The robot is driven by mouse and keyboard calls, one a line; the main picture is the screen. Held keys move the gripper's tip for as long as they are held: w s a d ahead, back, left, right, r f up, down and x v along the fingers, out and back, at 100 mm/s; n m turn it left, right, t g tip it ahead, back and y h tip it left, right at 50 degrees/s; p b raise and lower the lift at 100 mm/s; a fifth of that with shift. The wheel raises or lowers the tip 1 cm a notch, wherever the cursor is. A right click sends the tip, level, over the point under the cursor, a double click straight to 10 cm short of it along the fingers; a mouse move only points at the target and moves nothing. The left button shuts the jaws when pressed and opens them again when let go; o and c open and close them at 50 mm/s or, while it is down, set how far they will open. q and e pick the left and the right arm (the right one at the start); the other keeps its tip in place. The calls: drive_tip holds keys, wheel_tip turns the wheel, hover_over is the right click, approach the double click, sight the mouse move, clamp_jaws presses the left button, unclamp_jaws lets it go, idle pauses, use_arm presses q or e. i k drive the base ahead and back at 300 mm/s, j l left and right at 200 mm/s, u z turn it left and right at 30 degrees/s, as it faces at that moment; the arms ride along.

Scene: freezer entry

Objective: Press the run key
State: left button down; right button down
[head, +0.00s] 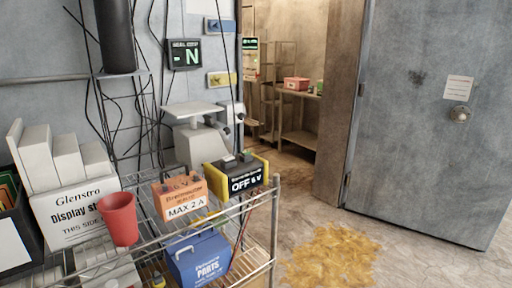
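I cannot make out a key marked run in the head view. A yellow and black box (262,185) with a panel reading "OFF 6 V" stands on the wire rack's top shelf, with small dark parts on its top. An orange box (162,200) labelled "MAX 2 A" stands left of it. A dark wall display (184,54) shows a green "N". A pale grey device with a flat top plate (193,109) stands behind the rack. Neither of my grippers is in view.
The wire rack (273,230) also holds a red cup (118,220), a white carton (75,210) and, lower, a blue parts box (200,259). A yellowish patch (335,258) covers the floor to the right. A grey door (425,120) stands at right, beside an opening to shelves.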

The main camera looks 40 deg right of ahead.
sight(245, 153)
drive_tip(key=i+l, duration=0.1)
drive_tip(key=l, duration=0.85)
drive_tip(key=l+u, duration=0.15)
drive_tip(key=l, duration=0.8)
